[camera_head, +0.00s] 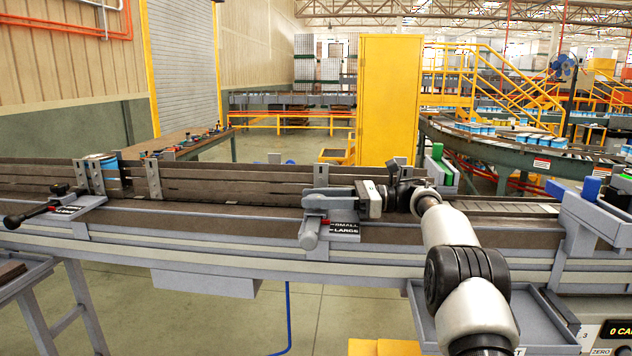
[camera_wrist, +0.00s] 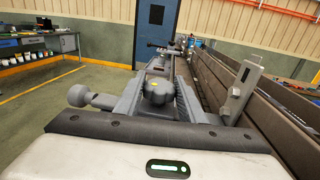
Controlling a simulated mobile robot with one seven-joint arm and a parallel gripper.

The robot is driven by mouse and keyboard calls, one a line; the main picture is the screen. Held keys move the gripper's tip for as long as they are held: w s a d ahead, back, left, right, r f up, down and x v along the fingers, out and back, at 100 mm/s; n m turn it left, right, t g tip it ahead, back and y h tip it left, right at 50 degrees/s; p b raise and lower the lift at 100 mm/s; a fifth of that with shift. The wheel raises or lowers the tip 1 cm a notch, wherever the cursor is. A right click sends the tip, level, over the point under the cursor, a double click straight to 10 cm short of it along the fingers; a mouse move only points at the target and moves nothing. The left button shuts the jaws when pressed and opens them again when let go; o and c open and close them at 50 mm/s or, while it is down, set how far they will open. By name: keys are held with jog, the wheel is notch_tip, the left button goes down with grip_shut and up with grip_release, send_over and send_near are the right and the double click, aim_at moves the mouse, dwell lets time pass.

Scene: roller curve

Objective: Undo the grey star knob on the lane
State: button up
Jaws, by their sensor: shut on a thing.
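The grey star knob (camera_wrist: 157,90) is in the middle of the wrist view, on top of the lane's grey clamp. The ridged fingers of my gripper (camera_wrist: 158,98) lie on both sides of it and are shut on it. In the head view my gripper (camera_head: 338,199) reaches left, low over the clamp on the lane (camera_head: 250,212); the knob is hidden there between or behind the fingers. A black plate (camera_head: 344,229) marked SMALL and LARGE sits below the gripper. A grey rounded handle (camera_head: 309,233) sticks out from the clamp; its ball end shows in the wrist view (camera_wrist: 78,95).
Brown guide rails (camera_head: 230,182) run along the lane behind the gripper. An upright grey bracket (camera_wrist: 240,95) stands close on the right in the wrist view. A black-handled clamp (camera_head: 40,213) and a blue can (camera_head: 110,170) are at the far left.

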jog(key=p, duration=0.1)
jog(key=g+p, duration=0.1)
jog(key=p, duration=0.1)
jog(key=shift+w+r+n, duration=0.15)
jog(key=shift+r+n, duration=0.2)
jog(key=shift+n, duration=0.05)
jog(key=shift+f+g+p, duration=0.3)
jog(key=shift+f+p, duration=0.1)
jog(key=shift+p, duration=0.15)
jog(key=o, duration=1)
jog(key=shift+o, duration=0.2)
jog(key=shift+d+f, duration=0.1)
